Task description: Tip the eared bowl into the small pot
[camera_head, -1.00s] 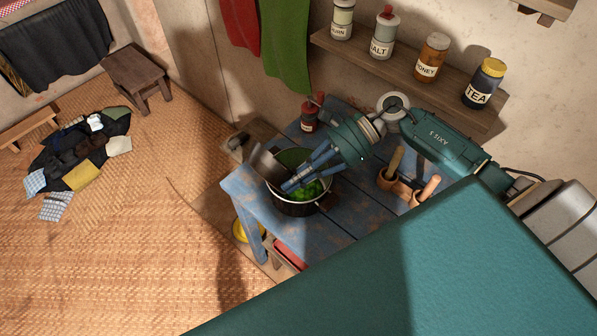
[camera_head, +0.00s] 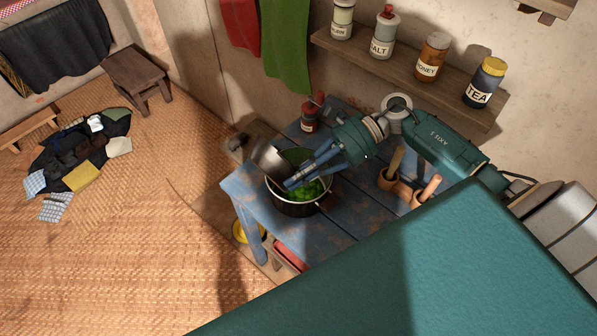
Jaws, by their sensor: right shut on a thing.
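The eared bowl (camera_head: 268,158) is a grey metal bowl, steeply tilted at the far left rim of the small pot. My right gripper (camera_head: 290,180) reaches in from the right above the pot and is shut on the bowl. The fingers hide part of the bowl and the exact grip point. The small pot (camera_head: 297,209) is dark with a light rim and stands upright on the blue table. Green pieces (camera_head: 309,190) lie inside the pot. I cannot tell whether anything is still in the bowl. My left gripper is not in view.
The worn blue table (camera_head: 340,215) has a red-and-dark grinder (camera_head: 310,118) behind the pot and clay holders (camera_head: 389,180) with wooden handles at the right. A wall shelf (camera_head: 400,72) carries labelled jars above. Woven matting lies to the left.

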